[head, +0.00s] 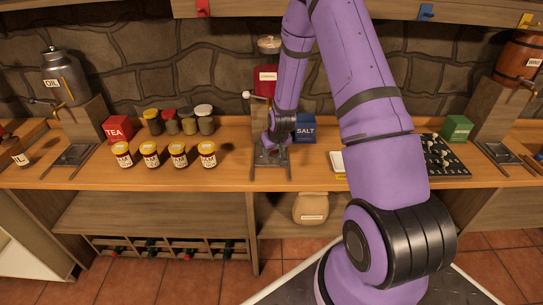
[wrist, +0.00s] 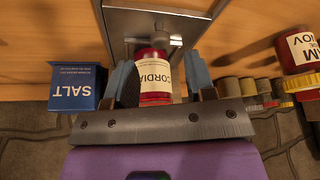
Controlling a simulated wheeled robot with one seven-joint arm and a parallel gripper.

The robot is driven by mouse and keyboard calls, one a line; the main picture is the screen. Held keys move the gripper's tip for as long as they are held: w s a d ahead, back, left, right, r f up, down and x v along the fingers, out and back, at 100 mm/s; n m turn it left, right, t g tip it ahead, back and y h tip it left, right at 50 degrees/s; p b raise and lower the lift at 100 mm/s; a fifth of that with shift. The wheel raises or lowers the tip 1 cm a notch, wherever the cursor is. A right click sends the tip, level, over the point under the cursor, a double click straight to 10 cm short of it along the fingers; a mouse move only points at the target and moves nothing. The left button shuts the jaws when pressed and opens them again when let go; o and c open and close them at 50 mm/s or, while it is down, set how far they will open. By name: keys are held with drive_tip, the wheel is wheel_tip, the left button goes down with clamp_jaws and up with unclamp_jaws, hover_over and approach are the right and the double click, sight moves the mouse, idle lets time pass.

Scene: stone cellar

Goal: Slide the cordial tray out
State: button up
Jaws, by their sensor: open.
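The cordial dispenser (head: 265,82) is a red vessel with a pale label, on a wooden stand at the back of the counter. Its grey metal tray (head: 268,172) lies below on the counter near the front edge; the tray also shows at the top of the wrist view (wrist: 125,22). My gripper (head: 278,138) is just above the tray's rear part, partly hidden by my own arm. In the wrist view my gripper (wrist: 162,82) has its blue-grey fingers apart. A red vessel labelled CORDIAL (wrist: 155,75) appears between them; I cannot tell whether they touch it.
A blue salt box (head: 305,128) stands close to the right of my gripper. Several jars (head: 178,155) and a red tea box (head: 117,129) are to the left. A dark board (head: 443,158) lies to the right. The floor in front of the counter is partly clear.

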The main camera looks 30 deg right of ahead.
sight(271, 157)
drive_tip(key=shift+x, duration=2.2)
drive_tip(key=shift+c, duration=0.4)
